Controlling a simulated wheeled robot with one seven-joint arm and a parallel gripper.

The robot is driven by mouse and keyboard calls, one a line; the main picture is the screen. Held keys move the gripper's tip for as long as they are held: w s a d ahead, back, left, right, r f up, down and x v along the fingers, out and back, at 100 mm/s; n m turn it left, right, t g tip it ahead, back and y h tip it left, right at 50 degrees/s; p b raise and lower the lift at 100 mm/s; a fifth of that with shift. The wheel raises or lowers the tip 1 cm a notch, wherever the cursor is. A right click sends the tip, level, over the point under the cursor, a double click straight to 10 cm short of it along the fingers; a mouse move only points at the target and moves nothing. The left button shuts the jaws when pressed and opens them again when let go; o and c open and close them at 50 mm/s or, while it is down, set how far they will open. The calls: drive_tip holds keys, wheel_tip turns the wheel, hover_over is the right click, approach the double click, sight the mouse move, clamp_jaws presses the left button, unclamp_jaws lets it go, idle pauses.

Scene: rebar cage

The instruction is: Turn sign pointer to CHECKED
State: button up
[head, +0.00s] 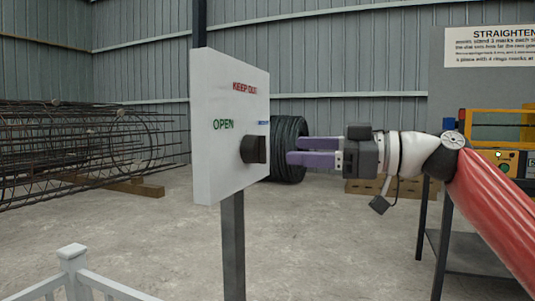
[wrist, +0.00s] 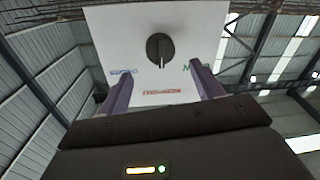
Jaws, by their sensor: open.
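A white sign board (head: 215,130) stands on a dark post, with red KEEP OUT at the top, green OPEN at left and small blue lettering at right, too small to read. The black sign pointer (head: 253,149) is a round knob with a raised bar on the board's face. In the wrist view the board appears upside down, and the pointer's bar (wrist: 161,50) lies in line with the red word. My gripper (head: 296,151) is open and empty, its purple fingers facing the knob from the right, apart from it. In the wrist view the fingers (wrist: 160,75) straddle the knob's line.
A black wire coil (head: 289,150) stands behind the sign. A rebar cage (head: 80,150) lies at left on timber. A white railing (head: 75,270) is at the front left. A bench with a yellow-framed machine (head: 500,150) is at right. Concrete floor around the post is clear.

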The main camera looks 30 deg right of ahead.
sight(266, 150)
drive_tip(key=x, duration=0.6)
drive_tip(key=shift+w+a, duration=0.15)
drive_tip(key=shift+a, duration=0.1)
drive_tip(key=c, duration=1)
drive_tip(key=m, duration=0.5)
drive_tip(key=shift+f+m+b, duration=0.1)
drive_tip(key=shift+m+b, duration=0.2)
drive_tip(key=shift+m, duration=0.1)
drive_tip(key=m+t, duration=0.1)
drive_tip(key=m, duration=0.5)
drive_tip(key=shift+m, duration=0.4)
